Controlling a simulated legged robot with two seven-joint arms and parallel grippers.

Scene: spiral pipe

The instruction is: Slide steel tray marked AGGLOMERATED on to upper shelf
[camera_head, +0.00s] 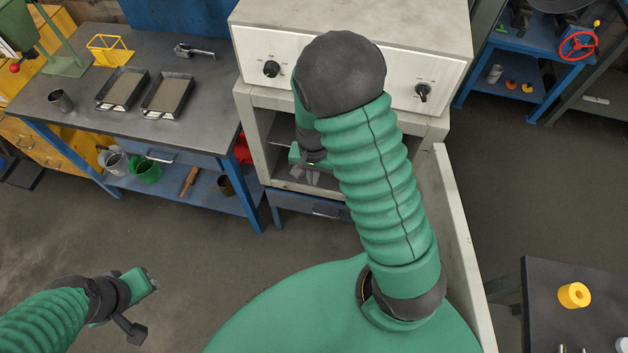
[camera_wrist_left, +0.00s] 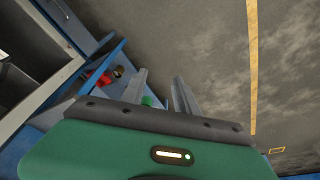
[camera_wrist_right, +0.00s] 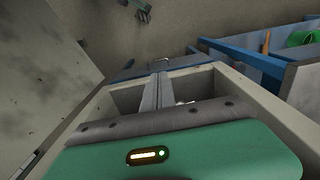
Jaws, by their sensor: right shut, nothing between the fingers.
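Two dark-rimmed steel trays with grey contents, a left one (camera_head: 122,89) and a right one (camera_head: 168,95), lie side by side on the workbench. Their markings are too small to read. The pale cabinet (camera_head: 262,92) has an open front below its knobs. Its inside shelves (camera_head: 283,132) are partly hidden by my right arm. My right gripper (camera_head: 312,177) is shut and empty at this opening; its fingers touch each other in the right wrist view (camera_wrist_right: 158,78). My left gripper (camera_wrist_left: 160,80) is open and empty, with fingers apart, over the floor left of my body.
A pale upright panel (camera_head: 456,210) stands right of the opening. A dark table (camera_head: 548,325) is at lower right. The floor between is clear.

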